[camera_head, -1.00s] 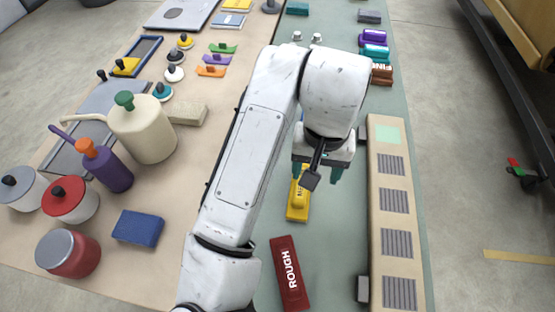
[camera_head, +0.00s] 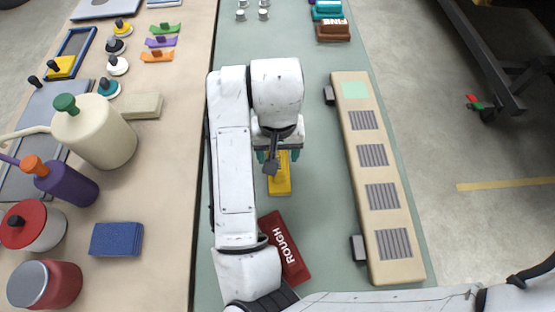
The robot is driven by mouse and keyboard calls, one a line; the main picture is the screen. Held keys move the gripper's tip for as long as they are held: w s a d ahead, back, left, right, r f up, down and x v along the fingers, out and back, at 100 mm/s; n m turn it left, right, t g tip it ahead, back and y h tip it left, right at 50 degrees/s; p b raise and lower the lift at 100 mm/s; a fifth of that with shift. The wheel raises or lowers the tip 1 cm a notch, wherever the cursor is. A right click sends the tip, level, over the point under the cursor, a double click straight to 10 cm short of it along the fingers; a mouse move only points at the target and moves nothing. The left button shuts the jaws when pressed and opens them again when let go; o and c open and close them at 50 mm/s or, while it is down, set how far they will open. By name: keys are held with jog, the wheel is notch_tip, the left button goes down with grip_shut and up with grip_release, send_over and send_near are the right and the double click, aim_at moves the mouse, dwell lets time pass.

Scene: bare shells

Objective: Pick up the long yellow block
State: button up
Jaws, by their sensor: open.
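The long yellow block (camera_head: 280,180) lies on the green table surface, just above the dark red block marked ROUGH. Its upper end is hidden by my gripper (camera_head: 277,156). My gripper points down over the block's upper part with its teal fingers apart, one on each side of it. I cannot tell how high the fingertips are above the table.
The red ROUGH block (camera_head: 285,247) lies close below. A long beige unit with grey grilles (camera_head: 374,168) stands to the right. Brown and teal blocks (camera_head: 332,30) lie at the back. The left table holds a cream jug (camera_head: 100,137), a blue sponge (camera_head: 116,238) and several pots.

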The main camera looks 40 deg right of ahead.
jog(key=shift+f, duration=0.55)
jog(key=shift+c, duration=0.5)
jog(key=c, duration=1)
